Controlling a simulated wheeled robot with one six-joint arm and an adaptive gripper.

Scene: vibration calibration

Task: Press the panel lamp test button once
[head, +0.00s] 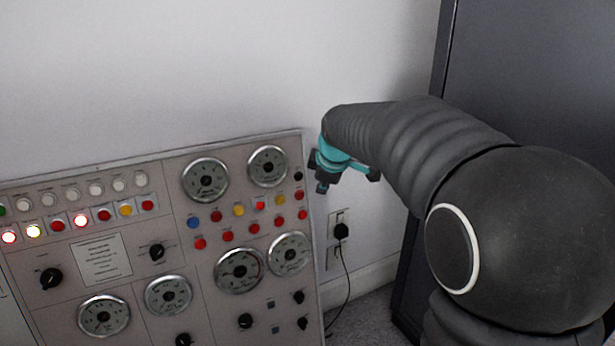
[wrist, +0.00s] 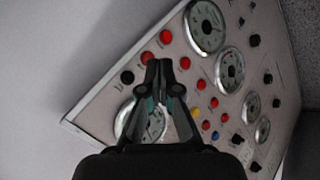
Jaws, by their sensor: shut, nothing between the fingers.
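The grey panel (head: 205,275) leans near the wall at the left and carries several buttons, lamps, dials and gauges. Its labels are too small to read, so I cannot tell which button is the lamp test. A black round button (head: 298,176) sits near its upper right corner; a black one also shows in the wrist view (wrist: 127,77). Red buttons (head: 303,214) sit below it. My gripper (head: 322,188) is just right of the panel's right edge in the head view. In the wrist view its shut, empty fingertips (wrist: 159,64) overlap the panel among red buttons (wrist: 185,63); contact cannot be told.
A wall outlet with a black plug (head: 341,231) and hanging cord is right of the panel. A dark cabinet (head: 540,60) stands at the right behind my arm. The white wall (head: 200,70) above the panel is clear. Several lamps (head: 81,221) at the left glow.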

